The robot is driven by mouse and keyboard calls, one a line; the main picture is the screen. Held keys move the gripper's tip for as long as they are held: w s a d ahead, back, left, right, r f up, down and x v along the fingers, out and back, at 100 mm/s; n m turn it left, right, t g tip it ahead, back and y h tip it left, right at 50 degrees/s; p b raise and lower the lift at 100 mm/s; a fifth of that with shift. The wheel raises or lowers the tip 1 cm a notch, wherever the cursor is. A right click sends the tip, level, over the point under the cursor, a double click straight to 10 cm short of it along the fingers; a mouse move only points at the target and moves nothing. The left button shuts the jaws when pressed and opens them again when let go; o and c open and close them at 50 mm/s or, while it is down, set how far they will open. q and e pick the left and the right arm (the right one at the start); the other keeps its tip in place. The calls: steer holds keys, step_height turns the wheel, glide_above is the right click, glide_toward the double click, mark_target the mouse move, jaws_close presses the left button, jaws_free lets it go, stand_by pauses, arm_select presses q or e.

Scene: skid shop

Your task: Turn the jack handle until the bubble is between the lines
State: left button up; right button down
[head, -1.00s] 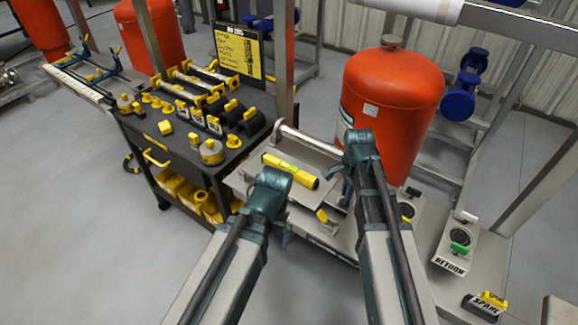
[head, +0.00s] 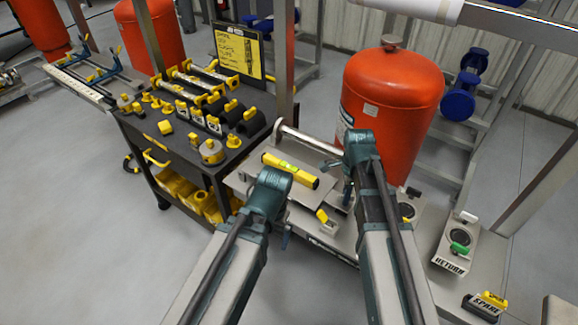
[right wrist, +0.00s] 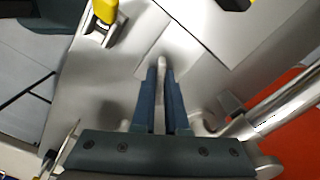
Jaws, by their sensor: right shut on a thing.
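A yellow spirit level (head: 290,171) with a green vial lies on a grey plate between my two arms in the head view. The bubble's place against the lines is too small to read. My right gripper (right wrist: 164,80) is shut on the tip of a thin grey jack handle (right wrist: 162,62) in the right wrist view. In the head view my right gripper (head: 348,190) is low beside the plate, partly hidden by its own arm, and the handle cannot be made out. My left gripper (head: 285,238) hangs near the plate's front left, mostly hidden behind its arm; its jaws do not show.
A red-orange tank (head: 392,95) stands close behind my right arm. A black cart (head: 185,145) with yellow-marked parts is at the left. A yellow-tipped part (head: 322,215) sits in front of the level.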

steer(key=shift+m, duration=1.4)
steer(key=shift+m, duration=0.4)
steer(key=c, duration=0.9)
jaws_free()
steer(key=shift+c, duration=0.2)
step_height(320, 180, up, 7)
steer(key=p, duration=0.7)
